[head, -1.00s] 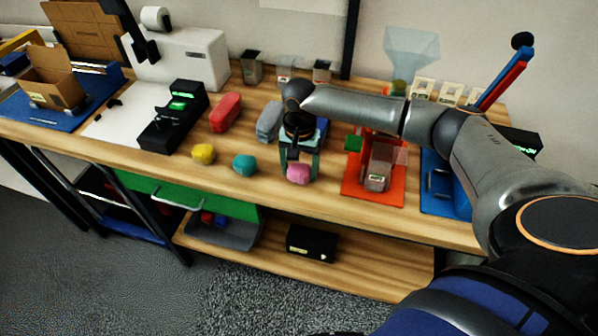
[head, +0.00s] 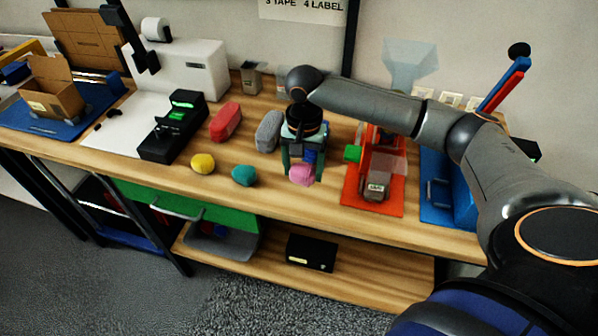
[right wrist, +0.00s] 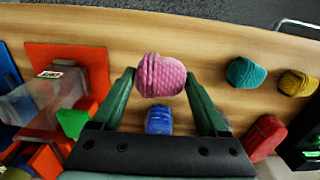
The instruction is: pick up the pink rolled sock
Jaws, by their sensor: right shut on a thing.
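The pink rolled sock (head: 302,174) is between the fingers of my right gripper (head: 303,180), near the front edge of the workbench. In the right wrist view the green fingers press on both sides of the pink sock (right wrist: 160,75), near their tips. The sock looks slightly raised above the wood, though the gap under it is hard to see. My left gripper is out of view.
A blue rolled sock (right wrist: 158,120) lies just behind the pink one. Teal (head: 244,175), yellow (head: 203,163), grey (head: 269,131) and red (head: 226,121) bundles lie to the left. An orange-red stand (head: 372,200) and blue tray (head: 446,205) are to the right.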

